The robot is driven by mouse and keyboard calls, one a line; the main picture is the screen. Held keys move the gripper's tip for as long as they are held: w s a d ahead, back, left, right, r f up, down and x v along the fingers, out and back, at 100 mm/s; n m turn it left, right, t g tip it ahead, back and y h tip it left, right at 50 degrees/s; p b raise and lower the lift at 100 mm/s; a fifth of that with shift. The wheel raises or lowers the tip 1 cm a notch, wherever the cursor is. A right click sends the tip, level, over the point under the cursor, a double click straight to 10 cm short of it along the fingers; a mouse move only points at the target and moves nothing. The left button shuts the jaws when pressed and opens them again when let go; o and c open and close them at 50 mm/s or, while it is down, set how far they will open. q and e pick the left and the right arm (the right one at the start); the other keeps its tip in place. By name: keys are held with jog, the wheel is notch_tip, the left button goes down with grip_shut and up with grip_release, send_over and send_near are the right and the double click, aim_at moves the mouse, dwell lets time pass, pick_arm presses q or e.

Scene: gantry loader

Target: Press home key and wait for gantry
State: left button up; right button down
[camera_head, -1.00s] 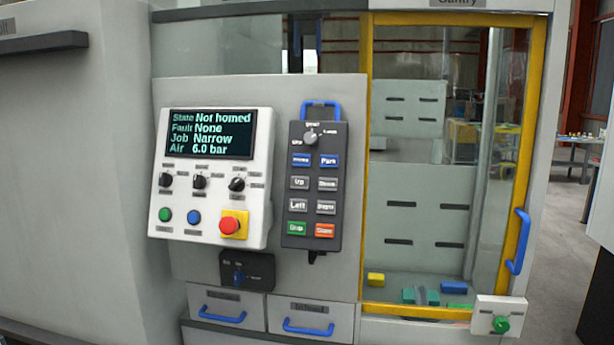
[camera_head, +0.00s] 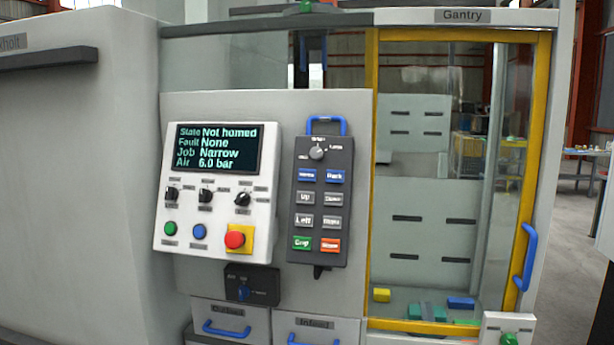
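The dark grey key pendant (camera_head: 320,232) hangs by its blue handle on the machine's front panel. Its blue home key (camera_head: 307,175) is at the upper left of the key block, beside the blue Park key (camera_head: 335,176). A rotary knob (camera_head: 316,153) sits above them. The control box's screen (camera_head: 217,148) reads State Not homed, Fault None, Job Narrow, Air 6.0 bar. The gantry enclosure (camera_head: 545,130) has a yellow-framed clear door, shut as far as I can tell. Neither of my grippers is in view.
The control box carries a red stop button (camera_head: 235,239) and several knobs. Two drawers with blue handles (camera_head: 227,330) are below. A blue door handle (camera_head: 526,257) sticks out at the right. Inside the enclosure lie a yellow block (camera_head: 382,295) and a blue block (camera_head: 461,302).

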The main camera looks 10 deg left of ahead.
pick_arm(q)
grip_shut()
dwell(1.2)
